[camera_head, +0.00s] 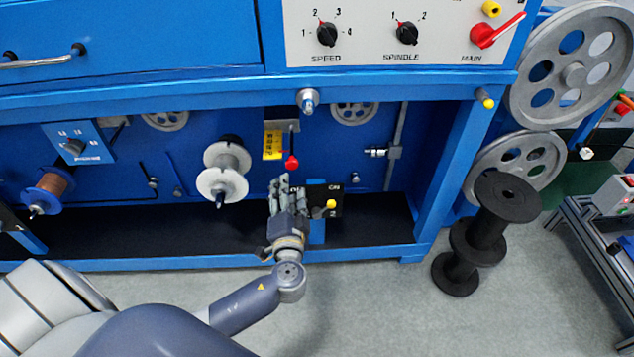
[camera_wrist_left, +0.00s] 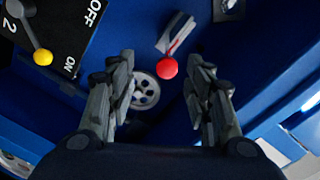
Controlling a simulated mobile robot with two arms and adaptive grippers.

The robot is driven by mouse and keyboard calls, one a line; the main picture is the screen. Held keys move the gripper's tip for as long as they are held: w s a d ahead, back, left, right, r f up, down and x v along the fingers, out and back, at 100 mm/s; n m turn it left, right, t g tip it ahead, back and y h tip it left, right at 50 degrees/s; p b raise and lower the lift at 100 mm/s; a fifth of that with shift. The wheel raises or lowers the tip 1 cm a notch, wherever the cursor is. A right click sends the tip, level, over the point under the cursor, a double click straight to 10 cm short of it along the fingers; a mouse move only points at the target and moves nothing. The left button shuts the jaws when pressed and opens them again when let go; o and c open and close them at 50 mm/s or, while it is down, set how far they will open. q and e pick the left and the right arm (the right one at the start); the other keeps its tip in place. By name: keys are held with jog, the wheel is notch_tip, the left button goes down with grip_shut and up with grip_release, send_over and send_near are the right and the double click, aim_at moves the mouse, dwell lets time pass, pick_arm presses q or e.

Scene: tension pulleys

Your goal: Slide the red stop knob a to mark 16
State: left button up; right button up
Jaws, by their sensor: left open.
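The red stop knob (camera_head: 291,162) sits at the lower end of a dark rod, beside a yellow marked scale (camera_head: 272,146) on the blue machine. The scale's numbers are too small to read. My left gripper (camera_head: 279,182) is just below the knob in the head view. In the left wrist view the red knob (camera_wrist_left: 167,68) shows beyond and between the open fingers of my left gripper (camera_wrist_left: 160,85), apart from them. Nothing is between the fingertips. My right gripper is in neither view.
A black ON/OFF plate (camera_head: 325,198) with a yellow-tipped lever (camera_head: 330,204) is close right of my left gripper. A white spool (camera_head: 222,184) stands to its left. A blue frame beam (camera_head: 180,92) runs above. Black spools (camera_head: 478,238) stand on the floor at right.

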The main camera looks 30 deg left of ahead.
aim_at(292, 166)
pick_arm(q)
jog(key=shift+t, duration=0.3)
jog(key=x, duration=0.3)
jog(key=r+x, duration=0.1)
jog(key=x, duration=0.3)
jog(key=b+x, duration=0.1)
jog(key=x, duration=0.2)
jog(key=shift+w+d+r, duration=0.2)
jog(key=shift+w+r, duration=0.1)
jog(key=shift+w, duration=0.05)
jog(key=shift+c, duration=0.6)
grip_shut()
